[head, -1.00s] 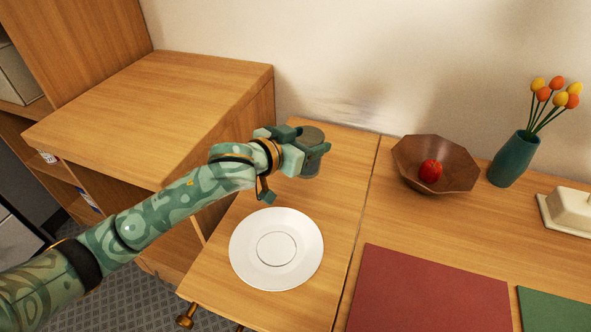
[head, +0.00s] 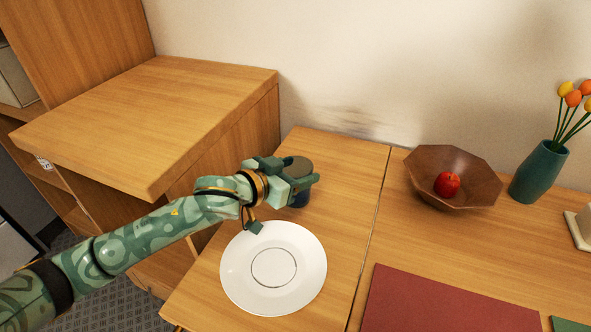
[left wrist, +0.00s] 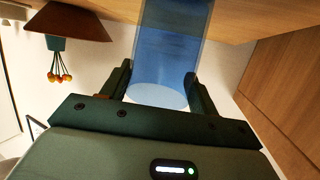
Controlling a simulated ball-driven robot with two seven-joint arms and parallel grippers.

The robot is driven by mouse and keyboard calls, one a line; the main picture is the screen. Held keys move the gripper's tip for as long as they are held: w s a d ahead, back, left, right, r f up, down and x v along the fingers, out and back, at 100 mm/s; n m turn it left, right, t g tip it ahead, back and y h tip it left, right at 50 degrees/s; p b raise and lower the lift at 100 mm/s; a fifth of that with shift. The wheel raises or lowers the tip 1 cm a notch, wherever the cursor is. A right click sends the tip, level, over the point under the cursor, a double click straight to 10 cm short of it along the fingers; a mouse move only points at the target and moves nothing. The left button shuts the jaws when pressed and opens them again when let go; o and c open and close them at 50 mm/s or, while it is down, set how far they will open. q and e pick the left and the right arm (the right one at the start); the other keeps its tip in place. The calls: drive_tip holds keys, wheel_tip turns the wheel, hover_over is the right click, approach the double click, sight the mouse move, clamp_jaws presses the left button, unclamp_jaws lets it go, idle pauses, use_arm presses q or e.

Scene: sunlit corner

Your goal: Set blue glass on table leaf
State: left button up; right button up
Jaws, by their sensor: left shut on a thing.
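The blue glass (head: 300,200) is upright at the back part of the table leaf (head: 340,220), behind the white plate. My left gripper (head: 297,179) is shut around its side. The fingers hide part of the glass in the head view. My right gripper is not in view.
A white plate (head: 245,275) lies on the leaf in front of the glass. A wooden cabinet (head: 150,110) stands to the left. Right of the seam are a brown bowl (head: 425,168) with a red fruit (head: 447,184), a teal vase (head: 538,172) and a red mat (head: 440,308).

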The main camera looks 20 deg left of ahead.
use_arm(q)
drive_tip(key=o, duration=1.1)
drive_tip(key=shift+s+a+r, duration=0.1)
drive_tip(key=shift+s+r, duration=0.15)
drive_tip(key=shift+r, duration=0.1)
drive_tip(key=p+v, duration=0.5)
drive_tip(key=v, duration=0.6)
drive_tip(key=shift+s, duration=0.2)
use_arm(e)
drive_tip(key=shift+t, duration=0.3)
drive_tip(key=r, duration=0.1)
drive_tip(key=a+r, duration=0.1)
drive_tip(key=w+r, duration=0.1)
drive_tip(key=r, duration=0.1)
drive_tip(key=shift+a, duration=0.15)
use_arm(q)
drive_tip(key=shift+a, duration=0.1)
